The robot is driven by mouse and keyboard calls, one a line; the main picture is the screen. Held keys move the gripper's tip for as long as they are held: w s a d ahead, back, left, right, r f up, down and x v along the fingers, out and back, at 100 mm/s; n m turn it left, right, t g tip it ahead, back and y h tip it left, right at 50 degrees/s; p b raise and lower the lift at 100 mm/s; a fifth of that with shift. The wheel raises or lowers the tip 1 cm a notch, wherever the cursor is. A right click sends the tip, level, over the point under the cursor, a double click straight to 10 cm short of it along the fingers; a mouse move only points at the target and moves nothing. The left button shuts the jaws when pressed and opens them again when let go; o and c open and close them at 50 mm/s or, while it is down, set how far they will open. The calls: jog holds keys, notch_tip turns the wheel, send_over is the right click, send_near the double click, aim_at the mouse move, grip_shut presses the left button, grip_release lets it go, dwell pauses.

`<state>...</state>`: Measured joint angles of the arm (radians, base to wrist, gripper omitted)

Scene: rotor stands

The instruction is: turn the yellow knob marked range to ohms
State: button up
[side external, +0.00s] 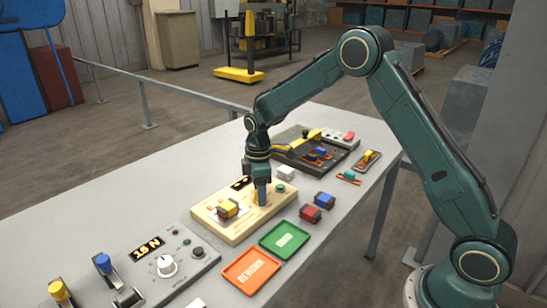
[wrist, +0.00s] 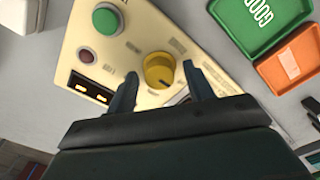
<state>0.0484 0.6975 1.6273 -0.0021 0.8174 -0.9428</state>
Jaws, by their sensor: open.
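The yellow knob (wrist: 159,68) sits on a beige panel (wrist: 140,28) in the wrist view, with a dark mark on its lower right side. The lettering around it is too small to read. My gripper (wrist: 159,74) is open, with one dark finger to each side of the knob. I see a gap beside the knob, and cannot tell whether the fingertips reach down to its height. In the side external view, my gripper (side external: 262,198) points down over the beige panel (side external: 243,232). There the knob is mostly hidden by the fingers.
The panel also bears a green button (wrist: 107,19), a red lamp (wrist: 85,56) and a display (wrist: 90,88). A yellow-orange block (side external: 227,208) is at its left. Green (side external: 263,242) and orange (side external: 228,271) trays lie in front. A grey panel (side external: 145,270) stands left.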

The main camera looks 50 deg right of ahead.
jog(key=shift+c, duration=0.2)
jog(key=c, duration=0.9)
jog(key=shift+c, duration=0.2)
jog(key=shift+m, duration=0.3)
jog(key=m, duration=1.1)
jog(key=o, duration=1)
